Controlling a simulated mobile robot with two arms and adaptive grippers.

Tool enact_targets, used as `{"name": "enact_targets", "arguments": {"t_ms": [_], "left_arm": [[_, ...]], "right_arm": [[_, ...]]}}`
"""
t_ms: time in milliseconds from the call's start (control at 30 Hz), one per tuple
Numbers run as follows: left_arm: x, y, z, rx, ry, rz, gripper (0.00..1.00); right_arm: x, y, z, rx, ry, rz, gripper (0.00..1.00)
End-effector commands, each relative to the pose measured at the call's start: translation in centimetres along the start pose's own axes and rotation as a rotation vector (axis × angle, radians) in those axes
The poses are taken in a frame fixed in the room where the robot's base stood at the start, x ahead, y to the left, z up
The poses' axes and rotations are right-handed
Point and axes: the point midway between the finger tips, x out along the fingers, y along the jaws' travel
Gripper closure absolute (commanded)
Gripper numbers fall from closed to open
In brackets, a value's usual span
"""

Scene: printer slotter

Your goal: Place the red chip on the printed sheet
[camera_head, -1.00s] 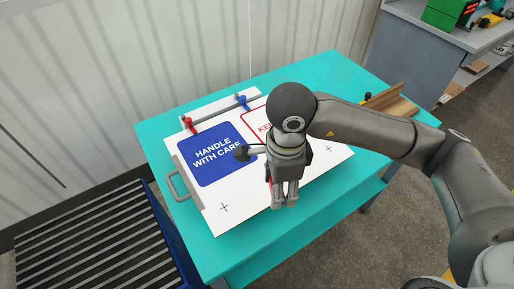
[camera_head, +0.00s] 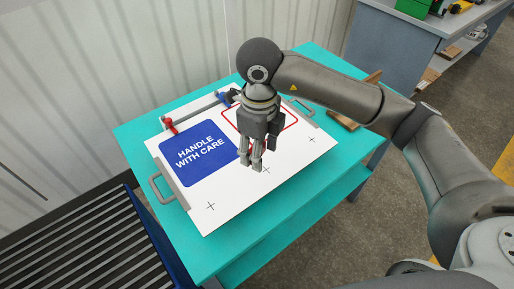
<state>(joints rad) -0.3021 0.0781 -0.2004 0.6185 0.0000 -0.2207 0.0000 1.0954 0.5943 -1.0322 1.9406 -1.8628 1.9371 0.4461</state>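The printed sheet (camera_head: 222,207) lies on a teal table. It is white, with a blue "HANDLE WITH CARE" square at left, a red-outlined square at right and small black crosses along the near edge. My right gripper (camera_head: 250,168) points down over the middle of the sheet, between the two printed squares and partly in front of the red one. Its fingers are close together; whether they are apart or closed on something cannot be told. No red chip can be made out in this view. My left gripper is not in view.
Grey handles stand at the left (camera_head: 166,184) and right (camera_head: 303,110) sheet edges. A wooden piece (camera_head: 345,121) lies at right. A slatted dark conveyor (camera_head: 85,250) stands at front left.

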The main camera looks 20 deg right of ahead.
Motion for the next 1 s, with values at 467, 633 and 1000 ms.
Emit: {"name": "enact_targets", "arguments": {"t_ms": [467, 633, 1000], "left_arm": [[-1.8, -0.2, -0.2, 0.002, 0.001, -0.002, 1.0], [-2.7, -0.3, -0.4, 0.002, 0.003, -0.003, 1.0], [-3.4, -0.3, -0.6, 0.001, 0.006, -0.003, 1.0]], "right_arm": [[5.9, -5.1, 2.7, -0.002, 0.0, 0.001, 0.67], [7.3, -5.5, 2.9, -0.003, 0.005, 0.003, 0.67], [9.6, -5.5, 3.0, -0.003, -0.001, 0.0, 0.67]]}}
